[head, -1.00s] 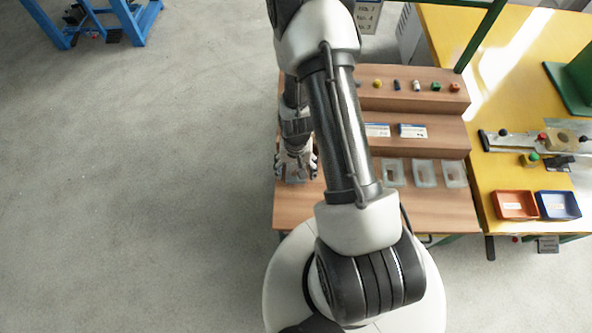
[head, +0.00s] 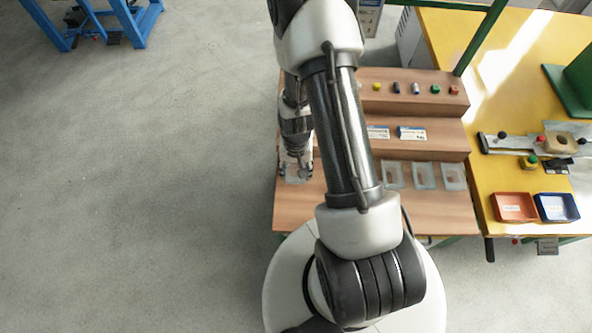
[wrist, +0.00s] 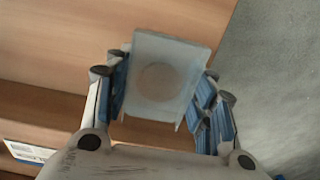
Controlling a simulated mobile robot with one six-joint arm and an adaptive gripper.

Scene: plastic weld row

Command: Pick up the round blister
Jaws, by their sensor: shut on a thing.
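The round blister (wrist: 158,82) is a clear, pale, nearly square tray with a round recess in its middle. My gripper (wrist: 165,98) is shut on it, with one finger against each side edge in the wrist view. In the head view my gripper (head: 297,166) is over the left front of the wooden stepped stand, and the blister (head: 296,179) shows pale under the fingers. The height of the blister above the wood cannot be told.
Several other clear blisters (head: 424,176) lie to the right on the lowest wooden step (head: 430,212). Cards (head: 412,133) lie on the middle step, small coloured parts (head: 436,89) on the top. Red (head: 514,207) and blue (head: 557,206) trays stand on the yellow table.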

